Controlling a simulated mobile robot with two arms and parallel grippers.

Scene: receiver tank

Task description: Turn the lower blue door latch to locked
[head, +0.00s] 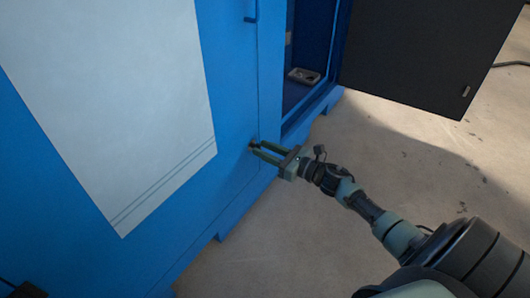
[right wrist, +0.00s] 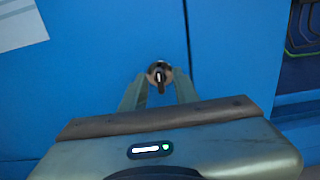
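The lower latch (head: 253,145) is a small round dark fitting on the blue door (head: 232,90), close to the door's right edge. In the right wrist view the latch (right wrist: 159,73) shows a metal ring and a dark knob with a light mark, its narrow grip pointing roughly down. My right gripper (head: 257,150) is at the latch, its two green fingers apart. In the right wrist view the fingers (right wrist: 158,88) stand left and right of the knob, with gaps visible; contact cannot be made out. My left gripper cannot be made out.
A white panel (head: 120,90) covers much of the blue door. To the right is an open compartment with a small tray (head: 304,76) and a dark open door (head: 430,50). The concrete floor (head: 290,240) is clear.

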